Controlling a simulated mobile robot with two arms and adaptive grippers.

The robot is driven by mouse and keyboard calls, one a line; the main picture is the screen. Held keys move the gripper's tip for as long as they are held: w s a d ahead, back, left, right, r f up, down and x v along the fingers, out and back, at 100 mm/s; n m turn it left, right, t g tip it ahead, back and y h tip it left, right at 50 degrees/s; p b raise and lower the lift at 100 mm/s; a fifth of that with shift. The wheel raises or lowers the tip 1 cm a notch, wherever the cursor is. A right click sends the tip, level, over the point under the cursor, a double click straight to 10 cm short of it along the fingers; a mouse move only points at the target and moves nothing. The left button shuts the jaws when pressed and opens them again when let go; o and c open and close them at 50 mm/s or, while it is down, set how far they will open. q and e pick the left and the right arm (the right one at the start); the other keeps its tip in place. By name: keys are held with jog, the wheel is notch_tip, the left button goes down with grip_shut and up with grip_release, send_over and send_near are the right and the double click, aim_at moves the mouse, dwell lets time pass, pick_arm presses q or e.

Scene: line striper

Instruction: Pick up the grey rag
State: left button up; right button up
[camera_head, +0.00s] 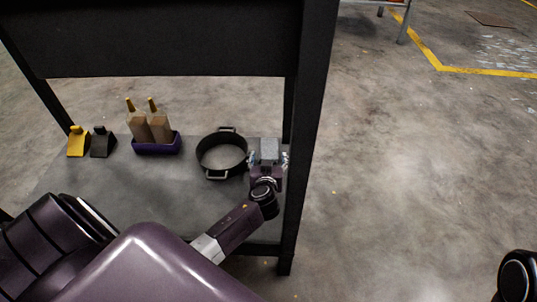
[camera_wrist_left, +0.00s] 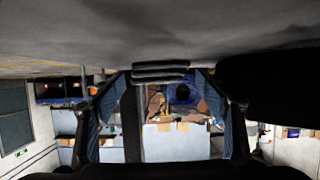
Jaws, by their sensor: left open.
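The grey rag (camera_head: 269,149) is a small folded, light grey bundle on the lower shelf, right of the pot. In the left wrist view the rag (camera_wrist_left: 160,72) shows as dark, stacked folds at the centre of the picture. My left gripper (camera_head: 268,159) is at the near side of the rag, its fingers spread on either side. In the left wrist view the left gripper (camera_wrist_left: 160,86) is open, with the folds between the fingertips. I cannot tell whether the fingers touch it.
On the grey shelf (camera_head: 205,203) stand a dark two-handled pot (camera_head: 222,172), a purple tray (camera_head: 158,148) with two yellow-tipped bottles, and yellow (camera_head: 78,142) and black (camera_head: 103,143) wedge-like items. A dark post (camera_head: 306,150) rises just right of the rag. An upper panel (camera_head: 160,40) overhangs the shelf.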

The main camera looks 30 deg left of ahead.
pick_arm(q)
jog(key=shift+w, duration=0.1)
jog(key=c, duration=1.1)
jog(key=shift+r, duration=0.1)
